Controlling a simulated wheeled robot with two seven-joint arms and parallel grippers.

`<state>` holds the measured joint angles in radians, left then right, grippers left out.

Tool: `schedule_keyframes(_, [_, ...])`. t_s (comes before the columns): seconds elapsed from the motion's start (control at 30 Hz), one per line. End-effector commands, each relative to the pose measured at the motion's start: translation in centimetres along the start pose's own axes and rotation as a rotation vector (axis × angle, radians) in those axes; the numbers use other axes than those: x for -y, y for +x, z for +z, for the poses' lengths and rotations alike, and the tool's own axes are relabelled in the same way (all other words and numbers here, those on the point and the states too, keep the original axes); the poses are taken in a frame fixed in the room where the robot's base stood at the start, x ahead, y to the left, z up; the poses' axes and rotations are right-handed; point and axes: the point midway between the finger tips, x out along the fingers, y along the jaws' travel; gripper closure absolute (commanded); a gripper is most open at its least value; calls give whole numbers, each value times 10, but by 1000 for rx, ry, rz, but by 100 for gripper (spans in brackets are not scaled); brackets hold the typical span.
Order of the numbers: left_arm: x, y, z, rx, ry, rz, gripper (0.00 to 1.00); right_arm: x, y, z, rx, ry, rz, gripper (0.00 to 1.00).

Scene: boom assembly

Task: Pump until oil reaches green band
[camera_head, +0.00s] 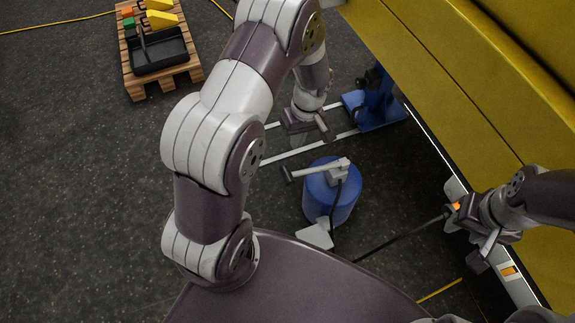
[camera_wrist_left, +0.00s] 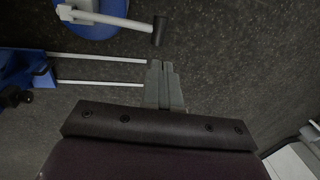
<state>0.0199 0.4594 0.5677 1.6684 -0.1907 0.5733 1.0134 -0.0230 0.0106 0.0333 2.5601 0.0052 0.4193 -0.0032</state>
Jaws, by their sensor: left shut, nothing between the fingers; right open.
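A blue oil drum (camera_head: 332,196) stands on the floor, with a grey pump head and a pump handle (camera_head: 310,170) that reaches left to a dark grip. My left gripper (camera_head: 322,128) is shut and empty, above and beyond the handle and apart from it. In the left wrist view, its closed fingers (camera_wrist_left: 166,84) are below the dark handle grip (camera_wrist_left: 159,31), and part of the blue drum (camera_wrist_left: 95,12) shows at the top. My right gripper (camera_head: 452,213) is open at the hose end beside the yellow boom. I cannot make out an oil gauge or green band.
A yellow boom (camera_head: 470,80) fills the upper right. A blue stand (camera_head: 378,108) with pale rails is behind the drum. A black hose (camera_head: 400,238) runs right from the drum area. A wooden pallet (camera_head: 137,92) with a black tray is at upper left. The left floor is clear.

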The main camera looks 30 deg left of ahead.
Motion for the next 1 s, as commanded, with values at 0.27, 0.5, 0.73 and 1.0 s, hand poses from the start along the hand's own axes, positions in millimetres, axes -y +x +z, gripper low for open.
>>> schedule_keyframes(0.27, [0,38,1,3,2,-3,100,0,15,2,0,0,0,57])
schedule_keyframes(0.5, [0,91,0,2,2,-2,100,0,34,4,0,0,0,57])
schedule_keyframes(0.73, [0,129,0,1,2,0,100,0,48,6,0,0,0,57])
schedule_keyframes(1.0, [0,140,0,0,2,0,100,0,51,6,0,0,0,57])
